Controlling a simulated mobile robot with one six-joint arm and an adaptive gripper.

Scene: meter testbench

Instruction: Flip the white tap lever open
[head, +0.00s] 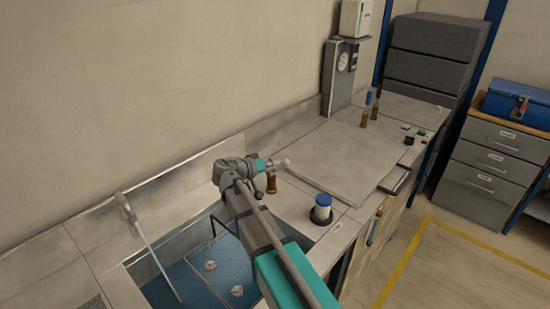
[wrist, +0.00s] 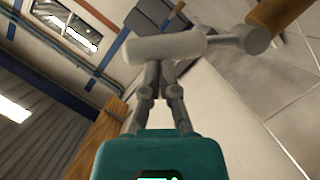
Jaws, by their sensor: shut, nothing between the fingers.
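The white tap lever (wrist: 165,47) is a pale rounded bar in the wrist view, joined on its right to a round grey knuckle by a brass-brown tap body (wrist: 280,12). In the head view the lever (head: 284,163) is a small pale shape above the brass tap post (head: 271,184) on the bench by the basin. My gripper (wrist: 163,68) is shut and empty, its fingertips right at the lever's underside as pictured; the lever partly covers them, and I cannot tell whether they touch. In the head view my teal gripper (head: 262,165) reaches the lever from the left.
A sink basin (head: 190,285) with a thin spout (head: 125,205) lies left. A flat grey panel (head: 345,160) and blue-handled brass taps (head: 367,112) are farther back. A wall runs behind.

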